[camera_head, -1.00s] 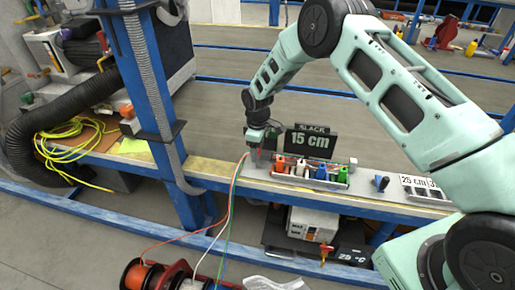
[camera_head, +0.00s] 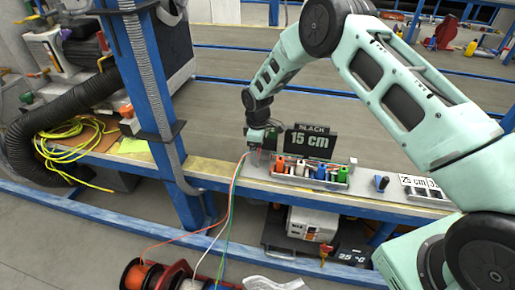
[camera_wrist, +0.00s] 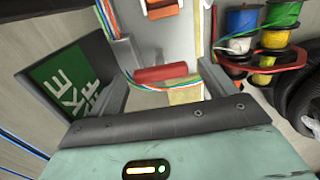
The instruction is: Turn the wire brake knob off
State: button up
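In the wrist view a red cylinder (camera_wrist: 165,74), which looks like the wire brake knob, lies crosswise between the two dark fingers of my gripper (camera_wrist: 166,82). The fingers stand apart on either side of it; I cannot tell whether they touch its ends. A bundle of coloured wires (camera_wrist: 165,87) runs just beside it. A green sign (camera_wrist: 68,85) at the left shows the letters "KE" and "FF", the rest cut off. In the head view my gripper (camera_head: 260,138) points down at the left end of the bench strip, where the knob is mostly hidden.
A black sign reading "SLACK 15 cm" (camera_head: 311,142) stands right of my gripper. A tray (camera_head: 310,183) of coloured plugs sits in front of it. Wires hang down to spools (camera_head: 140,275) on the floor. A blue post (camera_head: 150,100) stands to the left.

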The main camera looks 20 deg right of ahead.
notch_tip(320, 180, up, 17)
jog(key=shift+r+p, duration=0.2)
jog(key=shift+p, duration=0.15)
dwell(0.3)
